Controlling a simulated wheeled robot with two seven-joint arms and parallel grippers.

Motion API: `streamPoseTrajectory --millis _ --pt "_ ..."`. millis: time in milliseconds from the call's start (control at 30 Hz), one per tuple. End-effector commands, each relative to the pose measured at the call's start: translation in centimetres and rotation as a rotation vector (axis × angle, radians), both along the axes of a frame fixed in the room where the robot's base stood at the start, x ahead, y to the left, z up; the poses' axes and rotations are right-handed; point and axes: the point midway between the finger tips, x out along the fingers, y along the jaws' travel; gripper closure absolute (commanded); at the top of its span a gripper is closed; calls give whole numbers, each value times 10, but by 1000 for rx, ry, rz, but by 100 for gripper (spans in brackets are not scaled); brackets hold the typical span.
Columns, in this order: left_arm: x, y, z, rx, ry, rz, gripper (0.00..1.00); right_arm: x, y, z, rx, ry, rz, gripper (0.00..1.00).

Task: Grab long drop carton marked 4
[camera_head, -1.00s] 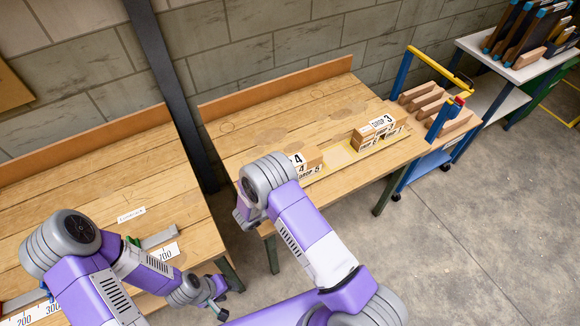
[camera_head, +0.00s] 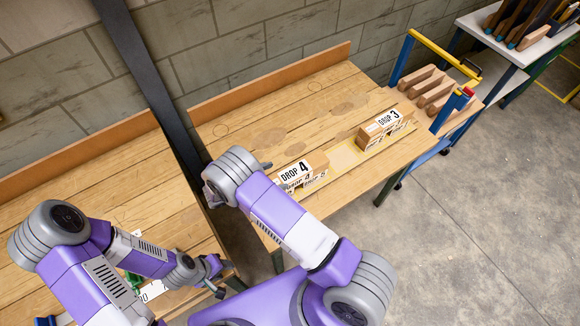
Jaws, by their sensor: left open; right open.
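A long brown carton with a white label reading DROP 4 (camera_head: 295,172) lies on top of a low stack on the middle bench. Its left end is close to my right arm, and the cartons under it are partly hidden by that arm. My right gripper (camera_head: 265,166) is mostly hidden behind its own wrist; only a small dark tip shows, just left of and apart from the DROP 4 carton. My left gripper (camera_head: 213,277) is open and empty, low by the front edge of the left bench, well away from the cartons.
A second stack with a DROP 3 carton (camera_head: 386,122) stands further right on the same bench (camera_head: 280,120). A yellow marked patch (camera_head: 344,157) lies between the stacks. A blue and yellow trolley (camera_head: 440,100) stands at the bench's right end. The back of the bench is clear.

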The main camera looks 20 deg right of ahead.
Motion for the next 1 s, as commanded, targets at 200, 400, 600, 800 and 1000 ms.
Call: streamPoseTrajectory --millis 200,400,600,800,1000 --pt "-1 0 0 0 1 0 57 2 -23 -10 -1 2 -1 4" --pt "0 0 0 0 1 0 57 6 -50 -21 -1 2 -1 4" --pt "0 0 0 0 1 0 57 8 -64 -27 0 1 0 4" --pt "0 0 0 0 1 0 57 8 -64 -27 1 1 1 6" --pt "0 0 0 0 1 0 57 8 -63 -27 1 1 1 36"
